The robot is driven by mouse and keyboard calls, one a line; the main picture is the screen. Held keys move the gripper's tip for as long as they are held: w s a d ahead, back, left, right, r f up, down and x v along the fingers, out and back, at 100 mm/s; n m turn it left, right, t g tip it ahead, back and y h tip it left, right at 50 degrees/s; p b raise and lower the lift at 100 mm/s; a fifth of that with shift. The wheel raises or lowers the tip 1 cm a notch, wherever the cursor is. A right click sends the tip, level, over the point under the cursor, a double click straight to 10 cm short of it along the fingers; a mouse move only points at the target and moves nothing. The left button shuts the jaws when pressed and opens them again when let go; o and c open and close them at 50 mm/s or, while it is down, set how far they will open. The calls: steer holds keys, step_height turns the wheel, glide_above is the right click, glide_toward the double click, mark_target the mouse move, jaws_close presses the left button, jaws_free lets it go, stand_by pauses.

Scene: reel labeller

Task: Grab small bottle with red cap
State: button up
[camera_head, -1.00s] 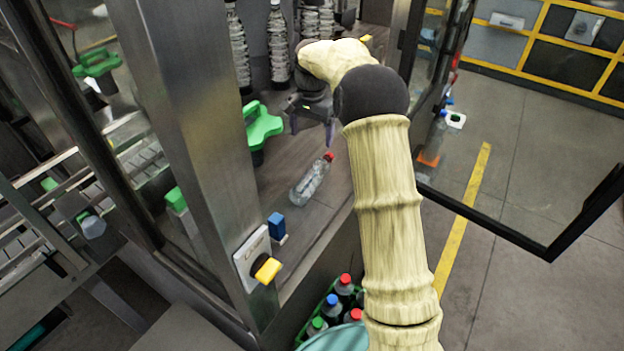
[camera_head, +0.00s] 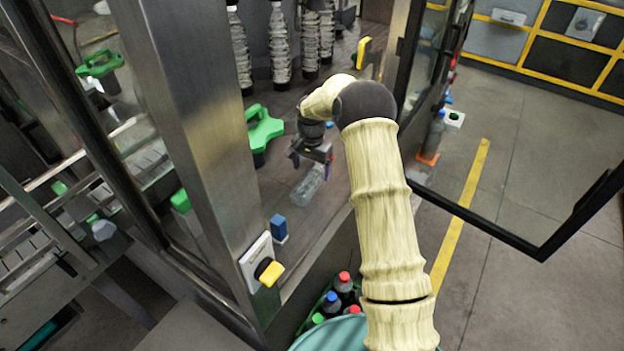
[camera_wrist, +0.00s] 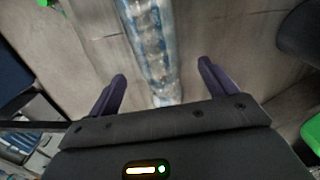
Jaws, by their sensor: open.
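The small clear bottle (camera_head: 308,187) lies on its side on the machine's deck in the head view. My gripper (camera_head: 311,163) is over its far end and hides the red cap. In the wrist view the clear bottle (camera_wrist: 150,45) runs lengthwise between the two purple fingers of my gripper (camera_wrist: 162,85), which are open with a gap on each side. The near end of the bottle passes behind the gripper body there, and no red cap shows. I cannot tell the height of the fingers above the deck.
A steel post (camera_head: 195,120), a blue block (camera_head: 278,228) and a yellow switch (camera_head: 269,272) are nearer. A crate of capped bottles (camera_head: 331,300) is below the deck's edge.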

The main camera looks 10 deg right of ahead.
mark_target(312, 173)
step_height(312, 173, down, 4)
steer(key=p, duration=0.3)
steer(key=shift+s, duration=0.1)
steer(key=shift+d+f+p, duration=0.1)
steer(key=shift+f+p, duration=0.2)
steer(key=shift+f, duration=0.3)
steer(key=shift+s, duration=0.1)
steer(key=c, duration=1.5)
